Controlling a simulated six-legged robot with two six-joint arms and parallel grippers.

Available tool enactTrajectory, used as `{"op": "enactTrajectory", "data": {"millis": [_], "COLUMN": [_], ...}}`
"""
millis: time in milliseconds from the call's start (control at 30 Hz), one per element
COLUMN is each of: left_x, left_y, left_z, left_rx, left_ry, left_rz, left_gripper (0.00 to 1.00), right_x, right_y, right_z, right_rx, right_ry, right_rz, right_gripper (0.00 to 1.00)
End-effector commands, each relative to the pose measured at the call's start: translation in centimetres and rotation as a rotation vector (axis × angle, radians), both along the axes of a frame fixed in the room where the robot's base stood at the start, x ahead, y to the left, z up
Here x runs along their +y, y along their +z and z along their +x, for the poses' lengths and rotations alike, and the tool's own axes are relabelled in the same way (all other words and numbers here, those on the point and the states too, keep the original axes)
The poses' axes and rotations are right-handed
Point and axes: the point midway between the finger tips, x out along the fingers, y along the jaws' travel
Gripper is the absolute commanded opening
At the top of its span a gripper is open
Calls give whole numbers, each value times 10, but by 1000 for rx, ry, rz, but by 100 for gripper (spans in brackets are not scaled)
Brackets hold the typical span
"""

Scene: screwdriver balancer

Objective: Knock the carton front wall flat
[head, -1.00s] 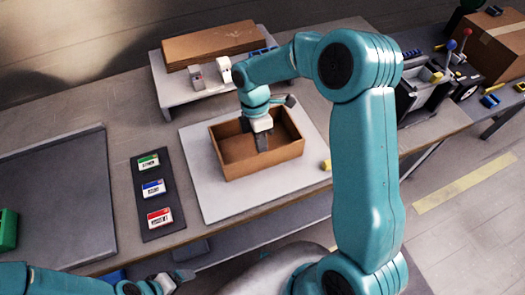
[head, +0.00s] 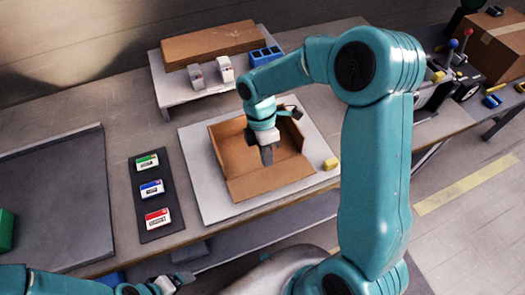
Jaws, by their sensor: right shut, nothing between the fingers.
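The brown open carton (head: 228,140) stands on the white mat (head: 205,200) in the middle of the bench. Its back and side walls are upright. Its front wall (head: 270,182) is folded down outward toward the near side and looks flat on the mat. My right gripper (head: 267,158) points down inside the carton, just behind the folded front wall, shut and empty. Whether its fingertips touch the carton is hard to tell. My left gripper (head: 175,281) is at the bottom edge, away from the carton; its jaws are too small to read.
A yellow block (head: 331,163) sits on the mat right of the carton. A dark strip with several coloured cards (head: 152,188) lies to the left. Behind, a raised shelf holds a flat brown box (head: 212,45) and a blue holder (head: 264,56). A grey tray (head: 50,200) lies far left.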

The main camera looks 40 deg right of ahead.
Motion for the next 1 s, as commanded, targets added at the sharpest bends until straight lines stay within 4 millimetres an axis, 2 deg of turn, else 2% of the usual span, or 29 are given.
{"op": "enactTrajectory", "data": {"millis": [267, 800, 1000], "left_x": [0, 0, 0], "left_y": [8, 63, 61], "left_z": [0, 0, 0], "left_rx": [0, 0, 0], "left_ry": [0, 0, 0], "left_rz": [0, 0, 0], "left_gripper": [88, 88, 88], "right_x": [-2, -2, -2], "right_y": [4, 71, 70], "right_z": [10, 10, 10], "right_rx": [-1, -1, 0], "right_ry": [0, -1, 0], "right_rz": [0, -1, 0], "right_gripper": [0, 0, 0]}}
